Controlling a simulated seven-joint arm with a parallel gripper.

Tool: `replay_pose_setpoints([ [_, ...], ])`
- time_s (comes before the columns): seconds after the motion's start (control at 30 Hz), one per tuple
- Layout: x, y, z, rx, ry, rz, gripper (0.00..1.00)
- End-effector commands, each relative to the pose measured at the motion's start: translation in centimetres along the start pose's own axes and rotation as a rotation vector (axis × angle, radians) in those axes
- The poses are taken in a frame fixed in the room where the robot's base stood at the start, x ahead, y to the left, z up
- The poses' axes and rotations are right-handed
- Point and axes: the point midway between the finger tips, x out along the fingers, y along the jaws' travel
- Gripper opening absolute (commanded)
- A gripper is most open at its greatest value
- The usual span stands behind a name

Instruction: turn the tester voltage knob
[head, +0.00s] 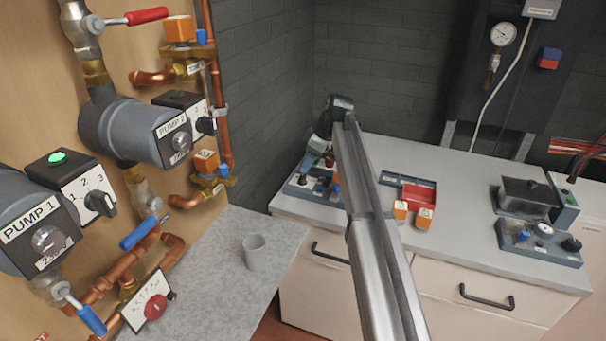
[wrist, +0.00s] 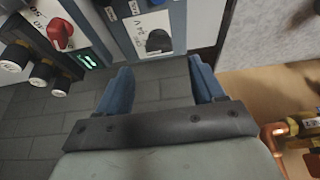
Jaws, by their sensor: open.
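In the wrist view, my gripper (wrist: 160,78) is open, with two blue fingers apart and nothing between them. Beyond the fingertips is a grey-blue panel with a black knob (wrist: 158,41) on a white label plate, apart from the fingers. The plate's lettering is hard to read but seems to include a V. A red knob (wrist: 60,34) sits on a white plate to its left. In the head view, my gripper (head: 322,143) is low over a grey-blue device (head: 298,188) at the bench's left end.
Black terminals (wrist: 42,72) stick out beside the red knob. A cup (head: 254,250) and pump pipework stand at the left.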

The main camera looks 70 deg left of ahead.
Motion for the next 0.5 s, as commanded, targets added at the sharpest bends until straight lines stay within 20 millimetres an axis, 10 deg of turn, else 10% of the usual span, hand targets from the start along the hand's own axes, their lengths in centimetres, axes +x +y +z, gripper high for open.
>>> replay_pose_setpoints([
  [0.5,6.2,0.0,0.0,0.001,0.000,0.000,0.68],
])
